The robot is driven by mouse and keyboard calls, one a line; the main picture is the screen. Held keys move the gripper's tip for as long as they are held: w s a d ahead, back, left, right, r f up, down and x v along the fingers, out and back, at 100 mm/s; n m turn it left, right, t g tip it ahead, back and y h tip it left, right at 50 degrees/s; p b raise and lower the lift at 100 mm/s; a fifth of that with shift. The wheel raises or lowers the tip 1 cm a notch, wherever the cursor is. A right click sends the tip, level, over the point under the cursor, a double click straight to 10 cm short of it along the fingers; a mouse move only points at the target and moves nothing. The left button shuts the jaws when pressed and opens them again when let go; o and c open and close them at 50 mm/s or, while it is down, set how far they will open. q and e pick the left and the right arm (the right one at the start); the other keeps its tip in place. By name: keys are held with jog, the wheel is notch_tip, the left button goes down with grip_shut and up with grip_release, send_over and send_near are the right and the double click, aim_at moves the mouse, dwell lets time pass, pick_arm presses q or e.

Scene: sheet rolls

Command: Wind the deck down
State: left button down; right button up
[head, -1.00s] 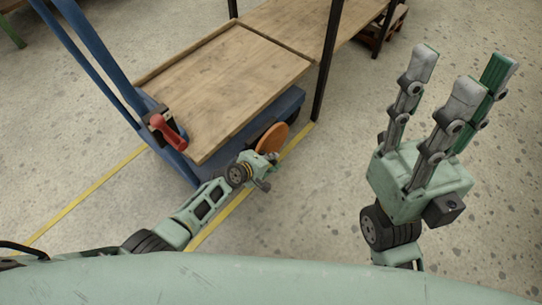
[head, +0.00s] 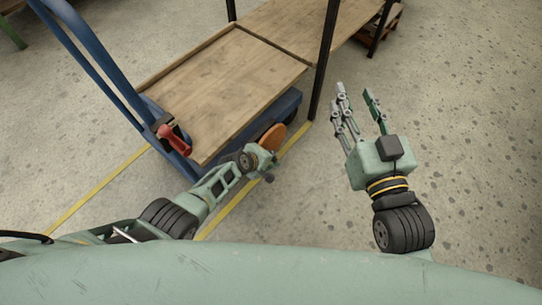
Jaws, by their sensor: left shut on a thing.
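The wooden deck (head: 222,88) lies on a blue trolley (head: 280,108) with tall blue handle bars (head: 97,68) at the left. A round orange disc (head: 273,139) sits at the trolley's near right side, below the deck edge. My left gripper (head: 268,153) is at this disc and shut on it; its fingers are partly hidden. A red handle (head: 174,138) on a dark bracket stands at the deck's near left corner. My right gripper (head: 358,98) is raised over the floor to the right, its fingers apart and empty.
A second wooden surface (head: 297,22) with dark posts (head: 324,65) adjoins the deck's far edge. A wooden pallet (head: 386,30) lies beyond. Yellow floor lines (head: 98,187) run beside the trolley. The floor at the right is clear.

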pick_arm(q)
jog(key=shift+r, duration=0.1)
dwell(0.5)
jog(key=c, duration=1.6)
grip_release()
jog(key=shift+c, duration=0.2)
jog(key=shift+a+r, duration=0.1)
jog(key=v, duration=1.1)
jog(key=shift+s+r, duration=0.25)
jog(key=shift+r, duration=0.05)
jog(key=shift+a, duration=0.1)
